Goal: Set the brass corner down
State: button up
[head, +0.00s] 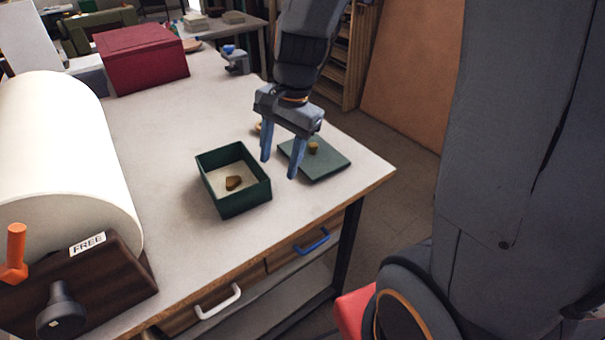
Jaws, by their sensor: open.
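A small brass-coloured piece (233,183), which looks like the brass corner, lies on the pale floor of an open green box (263,193) on the bench. My gripper (279,168) is open, with its two blue fingers pointing down to the right of the box. Nothing shows between the fingers. A flat green plate (325,168) lies right of the box, partly behind the fingers. A small brass-coloured knob or piece (313,148) stands on the plate; I cannot tell whether it is fixed there.
A large white roll (60,150) on a dark wooden stand marked FREE fills the left. A dark red box (140,58) and a small grey-blue clamp-like device (236,62) stand farther back. A tan round thing (258,127) is partly hidden behind my gripper. The bench middle is clear.

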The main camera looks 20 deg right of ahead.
jog(key=s+d+f+n+h, duration=0.2)
jog(key=s+d+n, duration=0.2)
jog(key=s+n, duration=0.3)
jog(key=n, duration=0.3)
jog(key=shift+d+n+t, duration=0.3)
jog(key=shift+d+n, duration=0.1)
jog(key=shift+f, duration=0.1)
jog(key=shift+f+b, duration=0.55)
jog(key=shift+f, duration=0.05)
